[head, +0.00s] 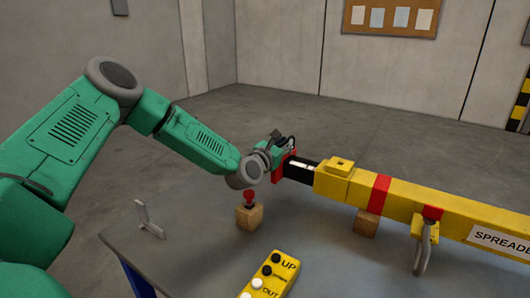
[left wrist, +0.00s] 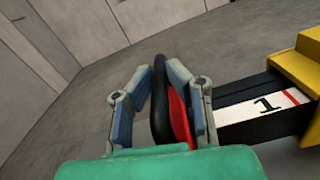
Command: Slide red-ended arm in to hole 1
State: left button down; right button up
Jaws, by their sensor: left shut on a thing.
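The red-ended arm is a black bar (left wrist: 245,120) with a white patch marked 1 and a thin red line; it also shows in the head view (head: 302,168). Its far part is inside the near end of the yellow spreader beam (head: 335,180), with a black length still showing outside. Its red end (left wrist: 179,118) has a black rim. My left gripper (head: 275,152) is shut on this red end, with one finger on each side in the left wrist view (left wrist: 160,100). The hole's mouth is hidden by the bar. My right gripper is not in view.
A wooden block (head: 250,217) with a red knob stands below my left gripper. Another block (head: 366,224) is under the beam. A yellow control box (head: 271,277) lies in front, a grey bracket (head: 148,219) at left. A metal shackle (head: 425,248) hangs from the beam.

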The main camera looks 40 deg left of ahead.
pick_arm(q)
jog(key=shift+d+f, duration=0.35)
jog(key=shift+d, duration=0.4)
jog(key=c, duration=1.6)
grip_release()
jog(key=shift+a, duration=0.1)
jog(key=shift+r, duration=0.1)
jog(key=shift+r, duration=0.1)
jog(key=s, duration=0.4)
jog(key=s+d, duration=0.1)
jog(key=s, duration=0.6)
jog(key=shift+s+d, duration=0.25)
jog(key=shift+s, duration=0.1)
jog(key=shift+a, duration=0.1)
jog(key=shift+s+f, duration=0.1)
jog(key=shift+f, duration=0.15)
